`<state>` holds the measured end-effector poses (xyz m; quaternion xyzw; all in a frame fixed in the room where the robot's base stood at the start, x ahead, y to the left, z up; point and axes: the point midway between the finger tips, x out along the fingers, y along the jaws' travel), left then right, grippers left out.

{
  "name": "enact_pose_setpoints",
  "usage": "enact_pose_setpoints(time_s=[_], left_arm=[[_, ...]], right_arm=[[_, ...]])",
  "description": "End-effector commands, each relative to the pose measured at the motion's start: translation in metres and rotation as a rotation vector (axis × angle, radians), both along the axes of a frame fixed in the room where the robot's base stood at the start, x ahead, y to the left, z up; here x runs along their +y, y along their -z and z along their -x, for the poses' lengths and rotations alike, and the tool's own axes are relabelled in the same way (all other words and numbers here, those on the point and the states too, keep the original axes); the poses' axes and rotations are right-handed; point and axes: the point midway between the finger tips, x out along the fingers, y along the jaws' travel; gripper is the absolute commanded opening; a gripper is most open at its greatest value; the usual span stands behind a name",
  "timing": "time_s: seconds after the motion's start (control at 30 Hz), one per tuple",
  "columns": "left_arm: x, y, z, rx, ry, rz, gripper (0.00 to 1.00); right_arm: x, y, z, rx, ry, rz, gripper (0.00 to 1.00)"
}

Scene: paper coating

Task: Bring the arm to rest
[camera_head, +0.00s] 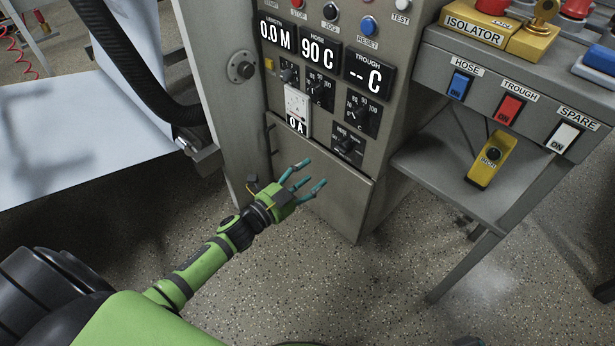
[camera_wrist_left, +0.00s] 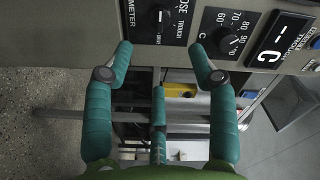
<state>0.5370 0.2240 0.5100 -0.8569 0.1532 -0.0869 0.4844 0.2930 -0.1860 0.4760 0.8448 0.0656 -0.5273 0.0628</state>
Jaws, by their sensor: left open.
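My left arm is green and reaches in from the lower left in the head view. Its gripper (camera_head: 305,181) has teal fingers, spread open and empty, in front of the lower part of the grey control cabinet (camera_head: 335,190). In the left wrist view the open fingers (camera_wrist_left: 164,72) point at the panel, with a knob (camera_wrist_left: 230,43) beyond the right fingertip. Nothing is between the fingers. I cannot tell from these views whether a fingertip touches the panel. My right gripper is not in view.
The cabinet carries displays reading 0.0 M, 90 C and -- C (camera_head: 368,74), dials and a small meter (camera_head: 297,108). A grey stand (camera_head: 440,60) to the right has hose, trough and spare switches and a yellow pendant (camera_head: 492,160). White paper (camera_head: 70,135) lies left. Speckled floor (camera_head: 300,270) is open below.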

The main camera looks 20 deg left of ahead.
Motion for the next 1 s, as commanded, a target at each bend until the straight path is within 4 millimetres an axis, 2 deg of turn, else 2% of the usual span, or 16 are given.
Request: enact_pose_setpoints(time_s=[0.37, 0.57, 0.67, 0.8, 1.0], left_arm=[[0.0, 0.0, 0.0, 0.008, -0.009, 0.007, 0.58], [0.0, 0.007, 0.013, 0.152, -0.158, 0.119, 0.58], [0.001, 0.016, 0.033, 0.302, -0.287, 0.223, 0.58], [-0.002, 0.031, 0.078, 0.546, -0.452, 0.368, 0.58], [-0.013, 0.041, 0.138, 0.814, -0.591, 0.488, 0.58]], right_arm=[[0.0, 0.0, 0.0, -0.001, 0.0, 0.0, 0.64], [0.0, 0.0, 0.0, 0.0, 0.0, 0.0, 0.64], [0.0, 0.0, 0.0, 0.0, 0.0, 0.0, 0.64], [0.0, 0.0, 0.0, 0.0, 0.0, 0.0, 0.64], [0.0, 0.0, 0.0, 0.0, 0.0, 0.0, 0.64]])
